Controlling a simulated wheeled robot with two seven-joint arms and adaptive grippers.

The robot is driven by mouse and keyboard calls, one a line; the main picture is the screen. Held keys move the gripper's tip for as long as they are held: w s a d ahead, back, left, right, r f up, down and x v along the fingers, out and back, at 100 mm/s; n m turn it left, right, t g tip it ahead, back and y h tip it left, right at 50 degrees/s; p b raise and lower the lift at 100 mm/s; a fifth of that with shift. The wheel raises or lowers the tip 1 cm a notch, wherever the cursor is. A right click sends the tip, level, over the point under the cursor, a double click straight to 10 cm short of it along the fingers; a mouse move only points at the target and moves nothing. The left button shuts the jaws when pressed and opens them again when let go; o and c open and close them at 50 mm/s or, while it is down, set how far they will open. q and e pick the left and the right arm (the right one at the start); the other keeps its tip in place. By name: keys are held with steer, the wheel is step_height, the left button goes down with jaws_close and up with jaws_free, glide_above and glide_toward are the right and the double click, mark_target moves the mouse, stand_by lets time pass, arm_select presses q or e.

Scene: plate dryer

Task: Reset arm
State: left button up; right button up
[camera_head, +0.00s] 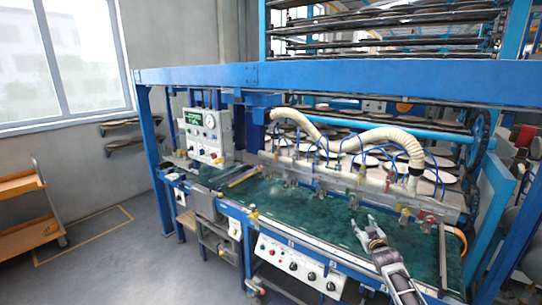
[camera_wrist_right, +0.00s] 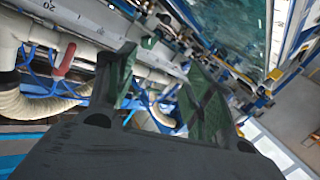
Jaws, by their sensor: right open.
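My right gripper (camera_head: 369,228) is open and empty above the right part of the green work surface (camera_head: 322,219) of the plate dryer. Its arm comes in from the lower right in the head view. In the right wrist view its two fingers (camera_wrist_right: 160,85) stand apart with nothing held between them. Hoses and the metal rail of the machine show behind the fingers. My left gripper is not in the head view.
A blue frame beam (camera_head: 330,79) crosses above the machine. Metal fittings and a cream hose (camera_head: 345,140) line the back of the work surface. A control panel (camera_head: 298,268) is on the front. An orange cart (camera_head: 30,210) stands at left, with clear floor beside it.

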steer(key=s+a+f+g+b, duration=0.1)
steer(key=s+a+f+g, duration=0.15)
steer(key=s+f, duration=0.95)
steer(key=s+a+f+g, duration=0.1)
steer(key=s+f+g, duration=0.35)
steer(key=f, duration=1.25)
steer(key=s+a+f+g+b, duration=0.1)
steer(key=s+f, duration=0.9)
steer(key=f, duration=0.5)
steer(key=s+a+f+g+y, duration=0.1)
steer(key=s+a+f+g, duration=0.1)
steer(key=s+f, duration=0.7)
steer(key=s+a+f+g, duration=0.15)
steer(key=s+f, duration=0.35)
steer(key=s, duration=0.7)
steer(key=s+a+f+g, duration=0.1)
steer(key=s+f, duration=0.1)
steer(key=s, duration=0.7)
steer(key=s+a+f+g+b, duration=0.1)
steer(key=s+f, duration=0.2)
steer(key=s, duration=0.6)
steer(key=s+a+f+g, duration=0.2)
steer(key=s+f, duration=0.1)
steer(key=s, duration=0.6)
steer(key=shift+s+m, duration=0.2)
steer(key=shift+m, duration=0.1)
